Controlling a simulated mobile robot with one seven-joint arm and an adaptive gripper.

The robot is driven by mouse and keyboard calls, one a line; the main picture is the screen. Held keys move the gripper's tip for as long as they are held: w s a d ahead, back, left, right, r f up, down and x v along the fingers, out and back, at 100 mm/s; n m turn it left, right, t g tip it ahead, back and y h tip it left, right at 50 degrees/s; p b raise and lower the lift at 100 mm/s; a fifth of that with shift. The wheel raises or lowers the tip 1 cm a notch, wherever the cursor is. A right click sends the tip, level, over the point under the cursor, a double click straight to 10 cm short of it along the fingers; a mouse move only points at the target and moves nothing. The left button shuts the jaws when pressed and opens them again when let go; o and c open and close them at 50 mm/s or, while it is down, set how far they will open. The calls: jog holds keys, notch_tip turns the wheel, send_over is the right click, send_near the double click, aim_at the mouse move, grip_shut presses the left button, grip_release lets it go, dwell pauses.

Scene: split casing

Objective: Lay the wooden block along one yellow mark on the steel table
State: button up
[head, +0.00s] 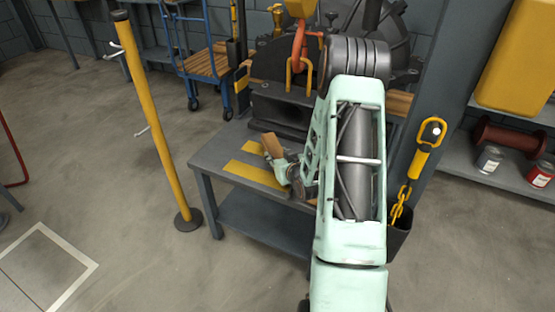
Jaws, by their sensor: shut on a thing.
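The wooden block (271,144) is held tilted above the steel table (206,158), close to its top. Two yellow marks lie on the table: a long near one (254,176) and a shorter far one (254,147). The block's upper end shows in front of the far mark. My gripper (276,158) is shut on the block from the right. My arm hides part of the gripper and the right side of the table. I cannot tell whether the block's lower end touches the table.
A yellow post (152,120) on a round base stands left of the table. A large dark casing (285,105) rests behind the marks, with an orange hook (299,45) above it. A blue cart (205,62) stands behind.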

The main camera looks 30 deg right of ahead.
jog(key=shift+f, duration=0.35)
jog(key=shift+r, duration=0.15)
jog(key=o, duration=1.4)
jog(key=shift+f, duration=0.2)
jog(key=shift+o, duration=0.2)
